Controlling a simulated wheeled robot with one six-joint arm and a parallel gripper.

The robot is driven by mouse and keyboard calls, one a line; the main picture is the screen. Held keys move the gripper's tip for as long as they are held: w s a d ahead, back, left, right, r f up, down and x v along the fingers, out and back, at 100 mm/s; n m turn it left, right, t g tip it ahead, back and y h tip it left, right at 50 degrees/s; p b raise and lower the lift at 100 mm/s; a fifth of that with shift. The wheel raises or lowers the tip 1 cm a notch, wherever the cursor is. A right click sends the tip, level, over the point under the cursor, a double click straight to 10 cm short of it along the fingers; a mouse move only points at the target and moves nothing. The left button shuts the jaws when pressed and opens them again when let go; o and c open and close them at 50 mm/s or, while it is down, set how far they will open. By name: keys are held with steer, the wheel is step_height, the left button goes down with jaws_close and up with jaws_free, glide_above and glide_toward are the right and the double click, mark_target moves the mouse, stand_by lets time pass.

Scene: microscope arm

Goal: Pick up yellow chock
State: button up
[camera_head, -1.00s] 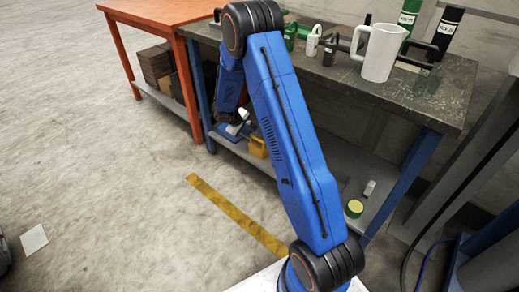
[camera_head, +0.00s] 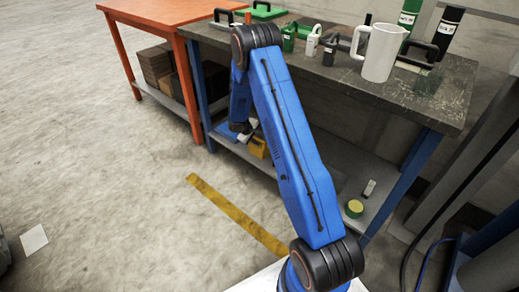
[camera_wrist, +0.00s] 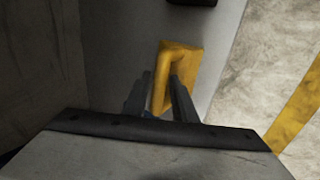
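The yellow chock (camera_head: 258,147) sits on the grey lower shelf of the workbench, partly hidden by my arm in the head view. In the wrist view the chock (camera_wrist: 190,60) lies just ahead of my gripper (camera_wrist: 160,95). The two dark fingers are apart, one left of the chock's near yellow bar and the other overlapping the chock to its right. A gap shows beside the left finger. I cannot tell whether the right finger touches the chock. In the head view the fingers are hidden behind my arm.
The workbench top (camera_head: 440,97) above the shelf holds a white pitcher (camera_head: 380,55) and several other items. A blue bench leg (camera_head: 405,180) stands at the right. A yellow-topped round can (camera_head: 354,208) is on the shelf to the right.

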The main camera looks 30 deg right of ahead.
steer(key=shift+d+f, duration=0.1)
steer(key=shift+f, duration=0.05)
steer(key=shift+c, duration=0.4)
jaws_close()
stand_by(1.0)
